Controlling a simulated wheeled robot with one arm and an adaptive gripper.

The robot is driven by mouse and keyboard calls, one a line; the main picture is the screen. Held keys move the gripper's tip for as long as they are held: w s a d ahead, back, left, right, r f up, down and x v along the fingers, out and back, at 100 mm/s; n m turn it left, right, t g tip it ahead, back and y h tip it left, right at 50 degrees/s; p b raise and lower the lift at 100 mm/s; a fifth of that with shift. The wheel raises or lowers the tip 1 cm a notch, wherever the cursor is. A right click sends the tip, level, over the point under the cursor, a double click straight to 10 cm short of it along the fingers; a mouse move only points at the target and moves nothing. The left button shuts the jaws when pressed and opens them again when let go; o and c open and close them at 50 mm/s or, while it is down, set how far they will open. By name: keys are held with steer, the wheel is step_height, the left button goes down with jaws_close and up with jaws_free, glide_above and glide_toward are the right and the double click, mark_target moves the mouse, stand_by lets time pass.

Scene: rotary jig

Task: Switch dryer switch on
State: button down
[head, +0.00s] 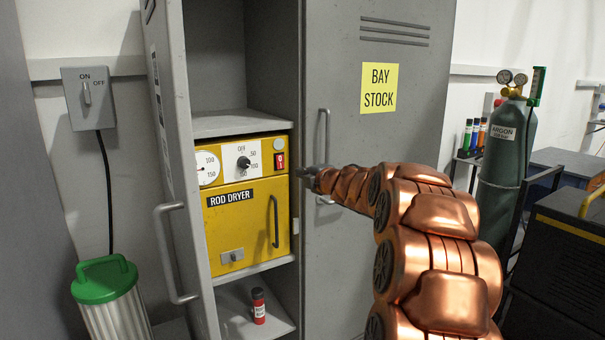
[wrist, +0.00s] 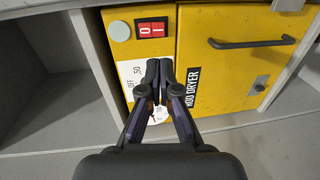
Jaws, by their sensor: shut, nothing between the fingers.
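The yellow rod dryer (head: 221,225) sits on a shelf inside an open grey cabinet. Its red rocker switch (head: 280,160), marked 0 and 1, is at the upper right of its front, below a pale round lamp (head: 278,144). The switch also shows in the wrist view (wrist: 151,29). I cannot tell which side is pressed in. My gripper (head: 305,172) is shut and empty, just right of the switch in the head view. In the wrist view my gripper (wrist: 160,68) is below the switch and hides the dial's middle; contact is unclear.
The dryer has a black dial (head: 243,163) and a door handle (head: 275,221). The left cabinet door (head: 165,100) stands open; the right door (head: 345,60) is beside my arm. A red bottle (head: 258,306) stands below. An ON/OFF box (head: 88,97) hangs on the wall.

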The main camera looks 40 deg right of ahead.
mark_target(282, 168)
steer(key=shift+w+d+f+p, duration=0.25)
steer(key=shift+w+p, duration=0.4)
steer(key=shift+w, duration=1.3)
steer(key=shift+w+d+f+p, duration=0.1)
steer(key=shift+w+f+p, duration=0.4)
steer(key=shift+w, duration=1.4)
steer(key=shift+w+d+f+p, duration=0.15)
steer(key=shift+w+p, duration=0.65)
steer(key=shift+w, duration=1.15)
steer(key=shift+f, duration=0.1)
